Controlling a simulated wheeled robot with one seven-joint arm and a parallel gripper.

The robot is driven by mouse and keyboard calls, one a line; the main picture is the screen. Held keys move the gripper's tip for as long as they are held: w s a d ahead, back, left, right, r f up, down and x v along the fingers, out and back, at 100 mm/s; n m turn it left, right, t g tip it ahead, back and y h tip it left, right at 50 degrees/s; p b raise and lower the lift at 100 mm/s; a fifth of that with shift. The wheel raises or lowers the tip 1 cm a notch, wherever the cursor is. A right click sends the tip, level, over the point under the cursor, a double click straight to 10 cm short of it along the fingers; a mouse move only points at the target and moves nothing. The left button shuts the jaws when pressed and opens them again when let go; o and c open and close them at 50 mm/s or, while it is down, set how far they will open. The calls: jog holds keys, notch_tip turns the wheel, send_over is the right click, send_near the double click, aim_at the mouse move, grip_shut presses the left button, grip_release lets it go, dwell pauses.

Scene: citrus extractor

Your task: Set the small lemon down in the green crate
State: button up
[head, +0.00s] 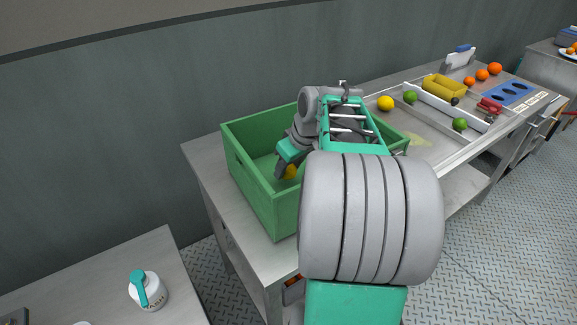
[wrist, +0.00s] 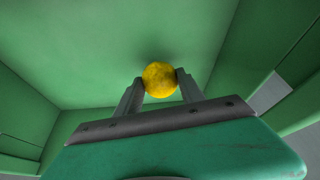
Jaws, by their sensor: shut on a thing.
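The small lemon (wrist: 160,78) is yellow and sits between the two fingertips of my gripper (wrist: 160,86), which is shut on it. The crate's green floor and walls (wrist: 90,60) fill most of the wrist view. I cannot tell whether the lemon touches the crate floor. My arm hides the right part of the crate in the head view.
The crate stands on a steel table. To its right, another lemon (head: 386,103), limes (head: 460,124), a yellow object (head: 442,89), and oranges (head: 495,69) lie on the counter. A white bottle with a teal top (head: 147,290) stands on a lower table at front left.

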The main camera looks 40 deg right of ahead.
jog(key=shift+f+b, duration=0.6)
jog(key=shift+f, duration=0.2)
jog(key=o, duration=1.5)
jog(key=v, duration=0.8)
jog(key=shift+p, duration=0.35)
